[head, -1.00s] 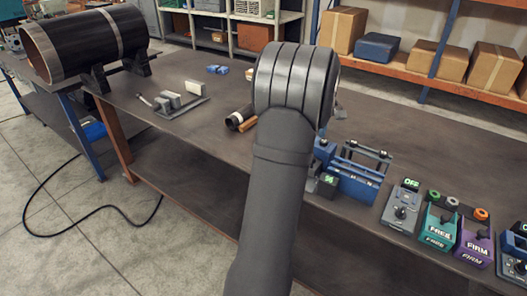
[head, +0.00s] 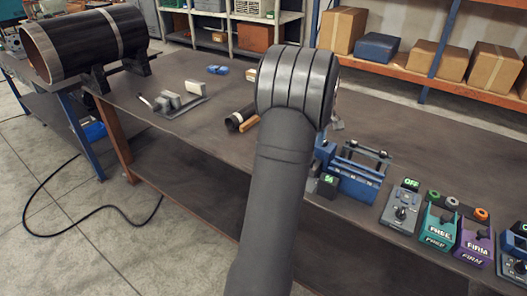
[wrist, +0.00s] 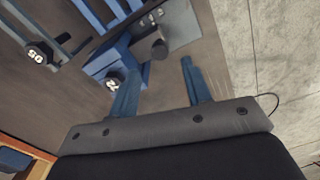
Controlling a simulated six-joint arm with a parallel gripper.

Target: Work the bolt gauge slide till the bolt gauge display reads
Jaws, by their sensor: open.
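My gripper (wrist: 159,68) shows in the wrist view with its two blue fingers apart and nothing between them. No label tells which is the bolt gauge. In the head view my arm hides the gripper and the nearer gauge.
A grey box reading OFF (head: 403,207), a teal box (head: 437,225) and a purple box (head: 474,240) follow.

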